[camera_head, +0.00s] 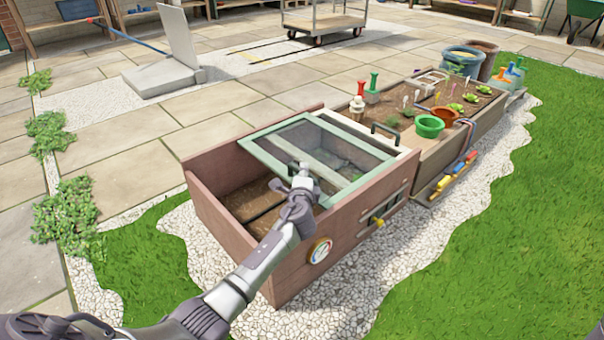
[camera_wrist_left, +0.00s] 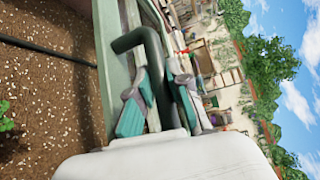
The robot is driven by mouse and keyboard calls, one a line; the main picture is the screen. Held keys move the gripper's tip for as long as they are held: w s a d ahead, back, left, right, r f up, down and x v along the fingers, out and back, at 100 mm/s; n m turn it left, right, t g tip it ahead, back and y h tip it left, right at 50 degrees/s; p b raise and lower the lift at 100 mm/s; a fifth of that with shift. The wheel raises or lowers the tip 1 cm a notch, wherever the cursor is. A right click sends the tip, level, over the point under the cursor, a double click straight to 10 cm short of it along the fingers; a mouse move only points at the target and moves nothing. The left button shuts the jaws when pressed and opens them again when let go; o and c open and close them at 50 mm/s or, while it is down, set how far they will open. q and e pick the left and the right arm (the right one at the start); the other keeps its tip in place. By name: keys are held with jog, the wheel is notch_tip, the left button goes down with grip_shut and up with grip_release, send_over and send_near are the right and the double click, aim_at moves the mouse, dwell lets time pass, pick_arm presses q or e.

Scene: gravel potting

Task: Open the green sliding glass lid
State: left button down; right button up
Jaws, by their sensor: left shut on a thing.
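The green-framed glass lid (camera_head: 268,150) lies across the top of the brown wooden cold frame (camera_head: 285,270). The left end of the box is uncovered, with soil (camera_head: 240,198) and a dark bar showing inside. My left gripper (camera_head: 300,178) is at the lid's near left part. In the left wrist view, my gripper's teal-padded fingers (camera_wrist_left: 160,108) are shut around the dark bent handle (camera_wrist_left: 140,38) beside the green frame edge (camera_wrist_left: 115,70). The far end of the handle is hidden behind the fingers. My right gripper is not in view.
A second, pale-framed pane with a black handle (camera_head: 385,132) sits at the box's right end. A planter bed (camera_head: 440,150) with a green pot (camera_head: 429,126) and tools adjoins it. A round dial (camera_head: 320,250) is on the near wall. Gravel and grass lie in front.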

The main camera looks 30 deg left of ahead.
pick_arm(q)
jog(key=c, duration=1.1)
grip_release()
jog(key=shift+s, duration=0.1)
jog(key=shift+s+d, duration=0.1)
jog(key=shift+s, duration=0.15)
jog(key=v, duration=1.1)
jog(key=shift+s, duration=0.15)
jog(key=shift+d+r, duration=0.1)
jog(key=shift+d, duration=0.05)
